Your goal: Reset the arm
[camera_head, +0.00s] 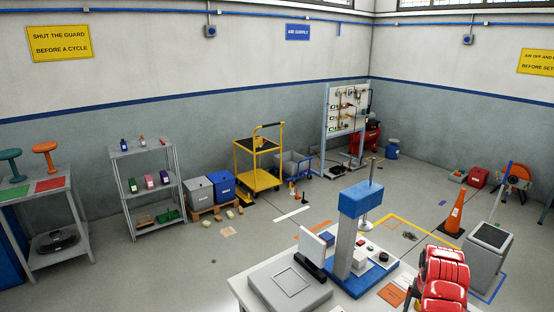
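A red, glossy, segmented arm link (444,275) rises at the lower right, over the right end of the white table; it looks like part of my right arm. No fingers show on it, so my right gripper is not visible. My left arm and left gripper are not in the picture. A test machine with a blue head (361,198) and a grey column stands on the table, left of the red link. A metal rod with a round foot (366,224) hangs from the head.
The white table (262,265) carries a grey box (289,290), an upright white panel (312,251) and an orange card (392,294). An orange cone (453,217) and a grey cabinet (489,246) stand to the right. Shelves (148,180) and a yellow cart (258,164) stand behind. Floor is open at centre left.

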